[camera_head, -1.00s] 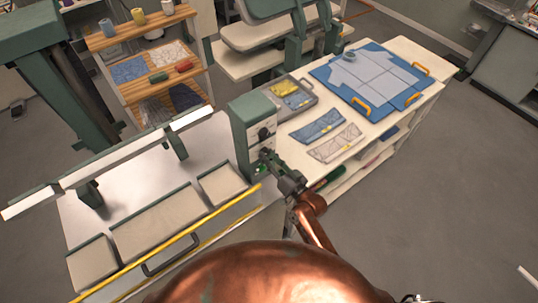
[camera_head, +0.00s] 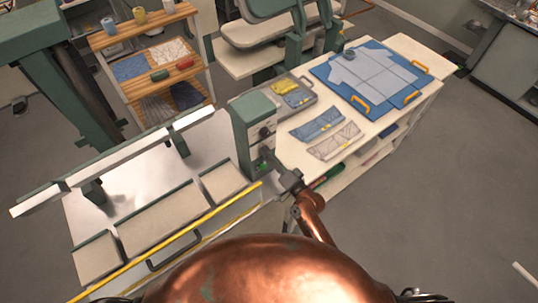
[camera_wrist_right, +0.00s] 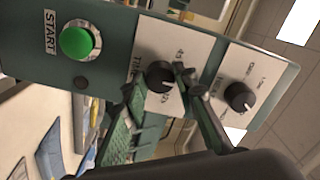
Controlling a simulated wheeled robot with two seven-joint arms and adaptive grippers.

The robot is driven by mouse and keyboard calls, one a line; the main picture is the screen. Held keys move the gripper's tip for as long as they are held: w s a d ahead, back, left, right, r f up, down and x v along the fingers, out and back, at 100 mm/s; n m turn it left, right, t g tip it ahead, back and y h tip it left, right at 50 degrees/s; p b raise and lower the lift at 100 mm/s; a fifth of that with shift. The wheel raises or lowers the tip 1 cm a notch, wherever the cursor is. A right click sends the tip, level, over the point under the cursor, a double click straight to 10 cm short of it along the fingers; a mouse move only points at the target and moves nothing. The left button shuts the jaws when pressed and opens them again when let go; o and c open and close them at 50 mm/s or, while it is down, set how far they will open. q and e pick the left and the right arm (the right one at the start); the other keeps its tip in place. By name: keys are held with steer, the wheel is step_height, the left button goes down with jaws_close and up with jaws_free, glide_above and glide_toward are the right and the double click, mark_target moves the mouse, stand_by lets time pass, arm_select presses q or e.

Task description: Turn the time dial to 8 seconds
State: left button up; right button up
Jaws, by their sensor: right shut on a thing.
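The time dial (camera_wrist_right: 160,77) is a round black knob on a white plate marked TIME, in the right wrist view. The scale looks tilted and I cannot read its setting. My right gripper (camera_wrist_right: 160,92) is shut on this knob, with one finger on each side of it. In the head view my right gripper (camera_head: 268,159) reaches the front of the green control box (camera_head: 252,110) and hides the time dial there. My left gripper is not in view.
A second black dial (camera_wrist_right: 239,97) sits close beside the right finger. A green START button (camera_wrist_right: 80,41) is on the same panel. The metal press table (camera_head: 85,215) lies left of the box. A counter with fabric pieces (camera_head: 317,124) and a blue board (camera_head: 335,88) lies right.

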stand_by(0.4)
steer(key=o, duration=1.2)
steer(key=shift+c, duration=0.2)
steer(key=v, duration=1.2)
